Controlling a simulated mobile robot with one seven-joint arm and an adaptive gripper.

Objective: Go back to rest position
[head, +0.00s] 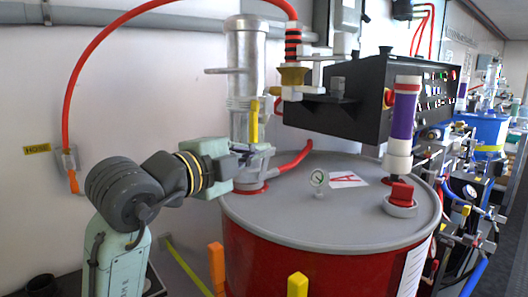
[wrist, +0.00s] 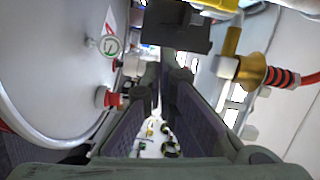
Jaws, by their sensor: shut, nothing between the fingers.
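My gripper (head: 246,157) is at the end of my arm, at the lower front of the upright metal pump cylinder (head: 246,65) in the head view. The cylinder stands on the grey lid (head: 275,222) of a red drum (head: 262,262). In the wrist view, the two dark fingers of my gripper (wrist: 163,80) come together with nothing seen between them. A yellow lever (head: 254,120) sits just above the gripper in the head view. I cannot tell from the pictures whether the fingers touch the pump.
A black control box (head: 365,100) hangs over the drum.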

